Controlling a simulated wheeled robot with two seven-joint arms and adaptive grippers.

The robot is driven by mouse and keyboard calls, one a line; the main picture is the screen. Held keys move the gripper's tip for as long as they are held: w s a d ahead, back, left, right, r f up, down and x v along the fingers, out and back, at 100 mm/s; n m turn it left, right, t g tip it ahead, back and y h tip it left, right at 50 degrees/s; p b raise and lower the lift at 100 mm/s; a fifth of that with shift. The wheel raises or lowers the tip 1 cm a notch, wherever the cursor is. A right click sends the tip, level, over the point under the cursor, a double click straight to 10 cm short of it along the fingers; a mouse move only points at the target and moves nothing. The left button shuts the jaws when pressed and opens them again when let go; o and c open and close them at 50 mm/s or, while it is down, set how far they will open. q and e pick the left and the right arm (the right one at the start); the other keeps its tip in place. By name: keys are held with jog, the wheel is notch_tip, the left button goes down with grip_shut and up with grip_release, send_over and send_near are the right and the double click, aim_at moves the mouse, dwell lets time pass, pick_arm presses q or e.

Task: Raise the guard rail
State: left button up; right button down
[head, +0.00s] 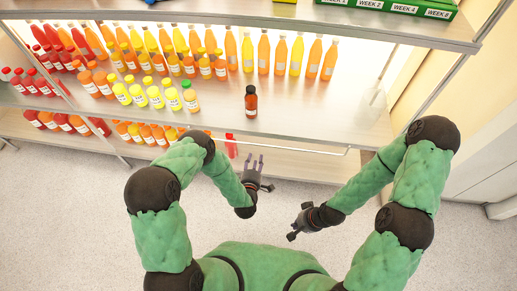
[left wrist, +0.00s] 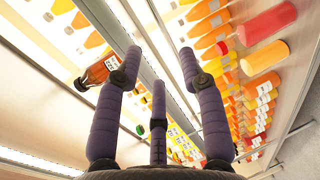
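The guard rail (head: 300,150) is a thin pale bar along the front of the shelf, level with or just below the shelf's front edge. My left gripper (head: 254,162) is just in front of and below the rail, with its fingers spread and pointing to the shelf. The left wrist view shows its three fingers (left wrist: 160,75) apart with nothing held between them. I cannot tell whether any finger touches the rail. My right gripper (head: 294,233) hangs lower, clear of the shelf, over the floor; its finger state is too small to tell.
A dark bottle (head: 251,103) stands alone near the shelf's front; it also shows in the left wrist view (left wrist: 96,72). Several juice bottles fill the shelf's left and back. A red bottle (head: 231,146) is on the lower shelf beside my left gripper. The shelf's right front is clear.

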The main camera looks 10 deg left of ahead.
pick_arm(q)
jog(key=shift+b+x, duration=1.85)
jog(key=shift+x, duration=3.35)
jog(key=shift+c, duration=0.3)
grip_shut()
